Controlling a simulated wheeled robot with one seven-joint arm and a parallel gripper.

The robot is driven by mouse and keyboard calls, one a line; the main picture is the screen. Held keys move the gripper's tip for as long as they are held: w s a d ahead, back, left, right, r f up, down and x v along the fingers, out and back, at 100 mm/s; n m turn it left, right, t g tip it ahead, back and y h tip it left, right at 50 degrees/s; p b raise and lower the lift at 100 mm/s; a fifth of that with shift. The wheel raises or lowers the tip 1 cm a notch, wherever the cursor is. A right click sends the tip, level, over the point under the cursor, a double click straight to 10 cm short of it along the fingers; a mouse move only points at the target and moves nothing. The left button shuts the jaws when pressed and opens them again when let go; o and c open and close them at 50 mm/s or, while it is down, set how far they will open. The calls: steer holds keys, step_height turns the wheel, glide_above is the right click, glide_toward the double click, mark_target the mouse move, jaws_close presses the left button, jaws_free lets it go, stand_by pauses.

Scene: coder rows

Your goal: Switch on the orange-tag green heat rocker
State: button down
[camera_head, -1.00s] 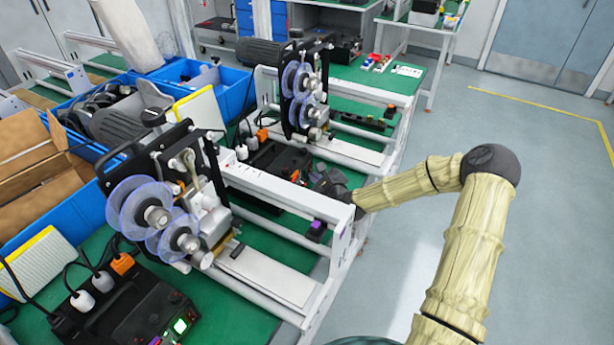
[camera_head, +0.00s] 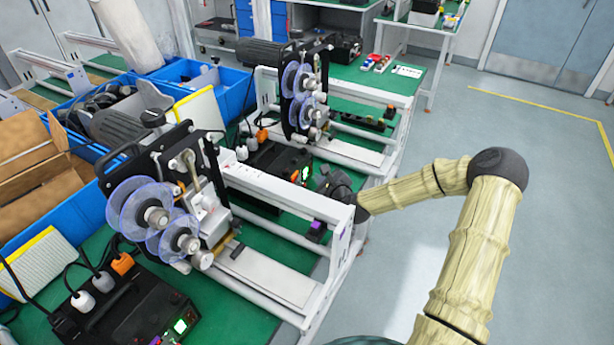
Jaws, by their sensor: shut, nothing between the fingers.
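An orange tag (camera_head: 391,110) sits on the front end of the far coder's white frame, and a purple tag (camera_head: 317,230) on the nearer coder's frame. The far black control box (camera_head: 270,160) stands on the green bench between the two coders. A small green rocker (camera_head: 305,174) glows on its right end. My gripper (camera_head: 320,180) is shut and empty, just right of that glowing rocker, apart from it as far as I can tell. Its fingertips are small and dark. The near control box (camera_head: 135,310) also shows a lit green rocker (camera_head: 180,326).
The near coder (camera_head: 165,215) with clear reels and its white rails (camera_head: 290,200) lie left of and below my gripper. The far coder (camera_head: 303,95) stands behind. Orange plugs (camera_head: 122,263) and cables rise behind the boxes. The floor at right is clear.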

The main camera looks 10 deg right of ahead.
steer(key=shift+d, duration=0.1)
steer(key=shift+s+d+r+p, duration=0.25)
steer(key=shift+s+d, duration=0.5)
steer(key=shift+d, duration=0.25)
steer(key=shift+s+d+r+p, duration=0.15)
steer(key=shift+s+d+p, duration=0.05)
steer(key=shift+s+d, duration=0.65)
steer(key=shift+w, duration=0.15)
